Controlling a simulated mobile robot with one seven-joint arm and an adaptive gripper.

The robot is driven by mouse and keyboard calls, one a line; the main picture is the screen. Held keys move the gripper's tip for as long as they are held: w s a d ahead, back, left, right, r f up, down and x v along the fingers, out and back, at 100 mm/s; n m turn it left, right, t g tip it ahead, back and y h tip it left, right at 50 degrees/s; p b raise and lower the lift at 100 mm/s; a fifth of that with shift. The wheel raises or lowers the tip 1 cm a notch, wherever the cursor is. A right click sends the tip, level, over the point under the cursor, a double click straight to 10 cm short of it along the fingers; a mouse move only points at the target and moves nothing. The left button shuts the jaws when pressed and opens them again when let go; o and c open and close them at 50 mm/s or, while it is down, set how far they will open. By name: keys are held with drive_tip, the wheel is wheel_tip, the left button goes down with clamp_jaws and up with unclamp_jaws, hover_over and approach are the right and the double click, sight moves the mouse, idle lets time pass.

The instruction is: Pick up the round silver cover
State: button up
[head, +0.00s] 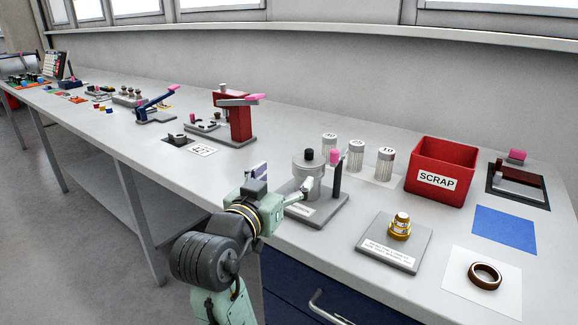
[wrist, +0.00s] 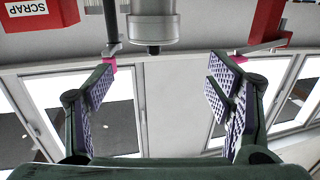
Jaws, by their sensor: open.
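The round silver cover (head: 307,168) is a short cylinder with a black knob on top. It sits on a grey labelled base plate (head: 325,212) beside a dark post with a pink top (head: 335,157). In the wrist view the silver cover (wrist: 153,27) appears upside down at the top edge, partly cut off, with its knob pointing down. My gripper (head: 282,180) is just in front and left of the cover in the head view, hiding part of the base plate. In the wrist view the jaws (wrist: 160,85) are spread wide with nothing between them.
A red SCRAP bin (head: 440,172) and several ribbed canisters (head: 356,155) stand behind and right. A red press (head: 235,115) stands to the left. A gold part on a grey plate (head: 399,228) and a brown ring (head: 484,275) lie at the right front.

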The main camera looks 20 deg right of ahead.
sight(307, 159)
drive_tip(key=p+x, duration=0.1)
drive_tip(key=x, duration=0.6)
drive_tip(key=p+x, duration=0.1)
drive_tip(key=x, duration=0.3)
drive_tip(key=shift+s+d+f+p, duration=0.2)
drive_tip(key=shift+s+d+p, duration=0.1)
drive_tip(key=shift+p, duration=0.05)
drive_tip(key=shift+c, duration=0.4)
drive_tip(key=c, duration=1)
drive_tip(key=shift+r, duration=0.15)
wheel_tip(307, 159, up, 10)
drive_tip(key=shift+s+f+b, duration=0.1)
drive_tip(key=shift+f+b, duration=0.1)
drive_tip(key=shift+b, duration=0.35)
